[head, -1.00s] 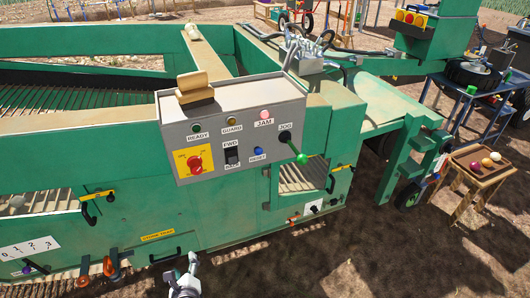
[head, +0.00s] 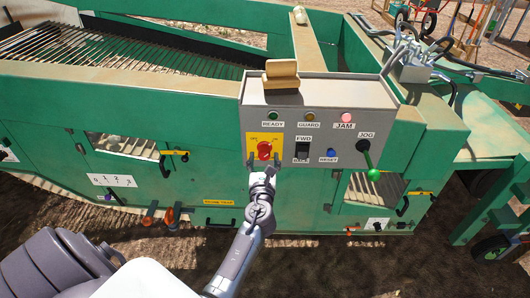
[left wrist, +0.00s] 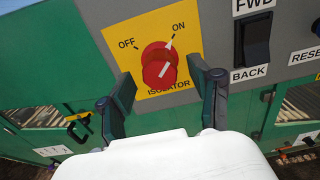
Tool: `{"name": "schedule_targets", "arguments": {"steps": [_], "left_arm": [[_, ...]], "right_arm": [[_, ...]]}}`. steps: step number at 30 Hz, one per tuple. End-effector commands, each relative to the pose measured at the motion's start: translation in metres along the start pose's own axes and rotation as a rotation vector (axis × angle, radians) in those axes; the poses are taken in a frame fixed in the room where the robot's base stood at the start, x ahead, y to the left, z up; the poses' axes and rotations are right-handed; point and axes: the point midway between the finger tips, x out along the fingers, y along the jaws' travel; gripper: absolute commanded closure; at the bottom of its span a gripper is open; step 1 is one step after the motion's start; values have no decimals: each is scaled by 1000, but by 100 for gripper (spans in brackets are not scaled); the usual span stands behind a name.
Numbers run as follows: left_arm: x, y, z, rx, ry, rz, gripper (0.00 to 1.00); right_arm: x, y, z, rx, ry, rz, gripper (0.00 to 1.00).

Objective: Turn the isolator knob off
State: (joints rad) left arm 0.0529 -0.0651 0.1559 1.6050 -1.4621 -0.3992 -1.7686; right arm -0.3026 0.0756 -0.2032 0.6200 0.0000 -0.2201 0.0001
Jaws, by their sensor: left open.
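The red isolator knob (head: 264,150) sits on a yellow plate at the left of the grey control panel (head: 350,95). In the left wrist view the round red knob (left wrist: 158,66) is close, and its white pointer points up and right, toward ON. OFF is printed at the upper left and ISOLATOR below. My left gripper (head: 262,177) is just below and in front of the knob. In the left wrist view its dark fingers are open, one to each side of the knob, with no visible contact. My right gripper is not in view.
Beside the knob are a black FWD/BACK switch (head: 302,151), a blue RESET button (head: 331,153) and a JOG lever with a green ball (head: 373,174). The JAM lamp (head: 346,118) looks pink-red. A wooden-handled brush (head: 281,74) lies on the panel top.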

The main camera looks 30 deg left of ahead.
Motion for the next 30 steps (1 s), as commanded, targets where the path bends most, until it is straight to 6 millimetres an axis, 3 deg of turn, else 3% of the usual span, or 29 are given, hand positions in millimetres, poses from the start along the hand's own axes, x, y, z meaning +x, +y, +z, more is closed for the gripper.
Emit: {"name": "schedule_targets", "arguments": {"steps": [6, 17, 28, 30], "left_arm": [[25, 0, 0, -1, 0, 0, 37], [30, 0, 0, -1, 0, 0, 37], [30, 0, 0, -1, 0, 0, 97], [30, 0, 0, -2, 1, 0, 97]], "right_arm": [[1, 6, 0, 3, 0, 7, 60], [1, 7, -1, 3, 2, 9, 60], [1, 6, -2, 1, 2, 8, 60], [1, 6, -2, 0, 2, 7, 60]]}}
